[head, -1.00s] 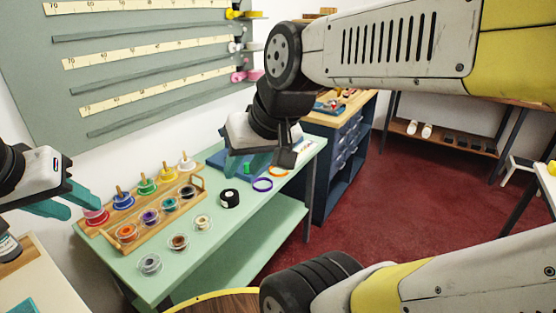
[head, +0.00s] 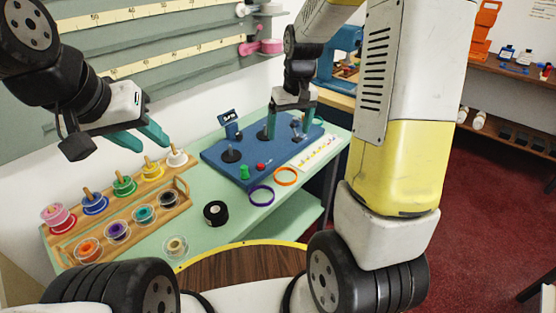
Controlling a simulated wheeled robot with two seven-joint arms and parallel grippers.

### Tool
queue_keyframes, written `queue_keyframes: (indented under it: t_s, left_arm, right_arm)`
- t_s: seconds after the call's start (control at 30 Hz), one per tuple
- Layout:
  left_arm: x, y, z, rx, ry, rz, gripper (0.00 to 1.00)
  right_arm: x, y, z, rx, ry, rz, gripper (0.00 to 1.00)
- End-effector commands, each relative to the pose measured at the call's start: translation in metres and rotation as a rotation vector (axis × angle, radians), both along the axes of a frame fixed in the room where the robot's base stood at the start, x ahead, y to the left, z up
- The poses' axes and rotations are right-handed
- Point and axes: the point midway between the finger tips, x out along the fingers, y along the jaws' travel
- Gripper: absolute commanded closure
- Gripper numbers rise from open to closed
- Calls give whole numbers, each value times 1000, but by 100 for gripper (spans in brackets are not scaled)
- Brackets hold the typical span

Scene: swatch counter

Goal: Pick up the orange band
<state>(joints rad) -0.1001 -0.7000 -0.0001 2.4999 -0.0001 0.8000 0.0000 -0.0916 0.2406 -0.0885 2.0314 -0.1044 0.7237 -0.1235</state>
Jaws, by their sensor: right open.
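The orange band (head: 286,185) is a thin ring lying flat on the green counter (head: 232,240), just in front of the blue board (head: 212,155). A purple band (head: 261,203) lies to its left and a little nearer. My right gripper (head: 290,125) is open, its teal fingers pointing down over the blue board, behind the orange band and apart from it. Nothing shows between its fingers. My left gripper (head: 153,146) is open and empty, above the back left of the counter near the spool rack.
A wooden rack (head: 68,255) of coloured spools stands at the left. A ruler strip (head: 315,152) lies at right.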

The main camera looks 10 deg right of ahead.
Motion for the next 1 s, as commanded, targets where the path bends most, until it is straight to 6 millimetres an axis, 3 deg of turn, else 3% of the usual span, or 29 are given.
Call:
queue_keyframes:
  t_s: [0.03,0.1,0.3,1.0]
  left_arm:
    - [0,0,0,0,0,0,64]
    - [0,0,0,0,0,0,64]
    - [0,0,0,0,0,0,64]
    - [0,0,0,0,0,0,64]
  right_arm:
    - [11,0,-25,-14,35,14,13]
    - [24,-2,-52,-33,70,32,13]
    - [42,-5,-106,-67,133,68,13]
    - [41,-3,-194,-75,149,78,13]
